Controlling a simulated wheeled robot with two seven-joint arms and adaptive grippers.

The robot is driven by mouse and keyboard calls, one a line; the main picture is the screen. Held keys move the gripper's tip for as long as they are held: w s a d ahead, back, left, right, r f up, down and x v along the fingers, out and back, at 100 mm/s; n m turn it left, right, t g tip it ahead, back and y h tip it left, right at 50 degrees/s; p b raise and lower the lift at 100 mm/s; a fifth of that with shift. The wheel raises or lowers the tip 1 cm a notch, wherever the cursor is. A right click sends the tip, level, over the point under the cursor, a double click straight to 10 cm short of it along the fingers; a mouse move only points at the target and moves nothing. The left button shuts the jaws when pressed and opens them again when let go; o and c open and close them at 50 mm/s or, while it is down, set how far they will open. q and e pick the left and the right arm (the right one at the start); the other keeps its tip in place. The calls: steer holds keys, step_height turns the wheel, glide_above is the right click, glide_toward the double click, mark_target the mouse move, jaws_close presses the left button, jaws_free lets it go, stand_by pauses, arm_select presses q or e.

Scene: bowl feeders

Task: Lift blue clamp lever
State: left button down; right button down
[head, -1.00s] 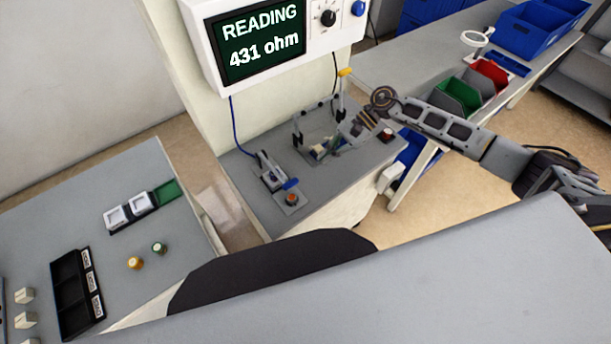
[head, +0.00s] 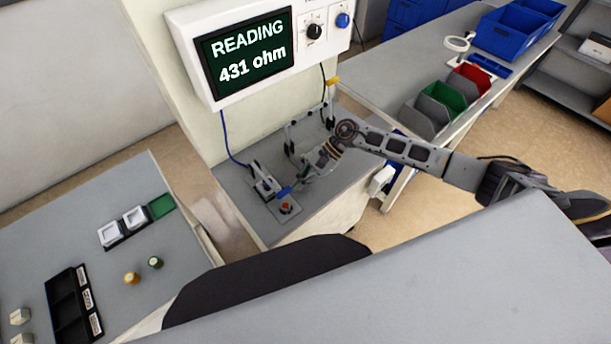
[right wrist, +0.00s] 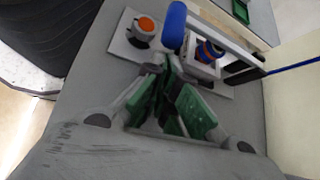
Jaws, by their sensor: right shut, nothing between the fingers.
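The blue clamp lever (head: 284,191) juts from the front of a small clamp fixture (head: 264,186) on the grey bench. In the right wrist view the lever (right wrist: 174,26) is a rounded blue handle at the top centre. My right gripper (head: 304,176) reaches in from the right and is just to the right of the lever. In the right wrist view its green-padded fingers (right wrist: 165,68) meet, empty, a little below the lever; I see no grip on it. A part with blue and orange bands (right wrist: 209,51) sits in the clamp. My left gripper is out of view.
An orange button on a plate (head: 287,208) is close in front of the lever. A dark upright frame (head: 291,130) stands behind my gripper. The meter (head: 250,55) hangs above, reading 431 ohm. A blue cable (head: 226,140) runs down to the clamp.

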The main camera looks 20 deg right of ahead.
steer(key=shift+a+f, duration=0.25)
steer(key=shift+a, duration=0.05)
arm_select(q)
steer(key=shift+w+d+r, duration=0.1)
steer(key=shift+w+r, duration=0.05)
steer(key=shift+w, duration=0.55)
arm_select(e)
steer(key=shift+r, duration=0.15)
